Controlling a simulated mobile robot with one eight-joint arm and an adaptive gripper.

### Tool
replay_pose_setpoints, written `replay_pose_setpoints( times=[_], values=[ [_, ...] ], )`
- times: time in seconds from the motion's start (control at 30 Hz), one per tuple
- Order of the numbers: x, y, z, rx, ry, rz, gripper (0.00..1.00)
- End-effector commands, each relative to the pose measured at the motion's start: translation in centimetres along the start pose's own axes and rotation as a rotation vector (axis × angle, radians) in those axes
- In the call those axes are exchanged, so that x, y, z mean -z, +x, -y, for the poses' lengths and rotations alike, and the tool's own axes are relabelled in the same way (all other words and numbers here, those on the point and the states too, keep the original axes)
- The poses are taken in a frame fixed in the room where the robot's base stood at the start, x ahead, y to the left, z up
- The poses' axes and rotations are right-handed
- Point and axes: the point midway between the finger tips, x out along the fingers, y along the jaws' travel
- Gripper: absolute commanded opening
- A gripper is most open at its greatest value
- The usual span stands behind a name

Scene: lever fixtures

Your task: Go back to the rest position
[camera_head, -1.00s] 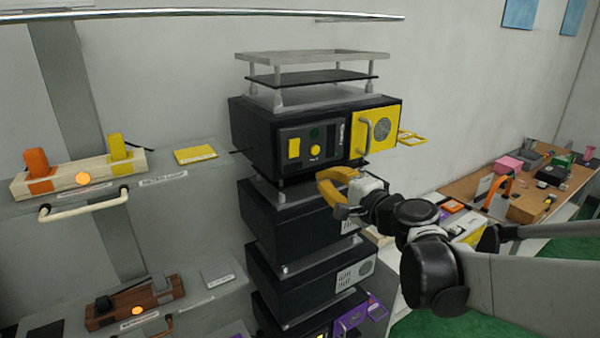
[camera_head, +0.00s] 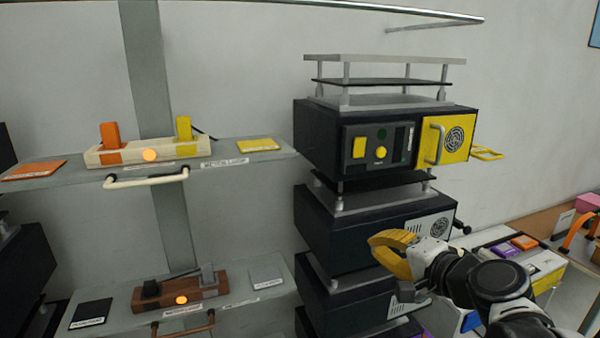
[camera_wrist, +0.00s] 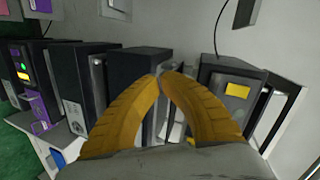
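My gripper (camera_head: 376,240) has yellow curved fingers and shows at the lower right in the head view, in front of the stack of black units. In the wrist view its two fingers (camera_wrist: 161,76) come together at the tips, with nothing seen between them. The top black unit (camera_head: 318,137) has a yellow panel with a grey handle and stands above and behind my gripper. My gripper appears apart from it.
At left, a grey shelf (camera_head: 70,178) holds a fixture with an orange lever (camera_head: 110,133) and a yellow lever (camera_head: 184,128). A lower shelf holds a brown lever fixture (camera_head: 180,293). At right stands a table (camera_head: 540,222) with several objects. A rail (camera_head: 400,10) crosses above.

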Motion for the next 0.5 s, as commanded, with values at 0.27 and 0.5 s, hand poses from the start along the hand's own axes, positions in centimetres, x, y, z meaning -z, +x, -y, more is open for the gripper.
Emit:
replay_pose_setpoints(
  times=[0.27, 0.5],
  values=[
    [-10.1, 0.7, -17.5, -0.258, -0.400, 0.146, 0.00],
    [-14.8, -0.9, -31.2, -0.477, -0.739, 0.249, 0.00]
  ],
)
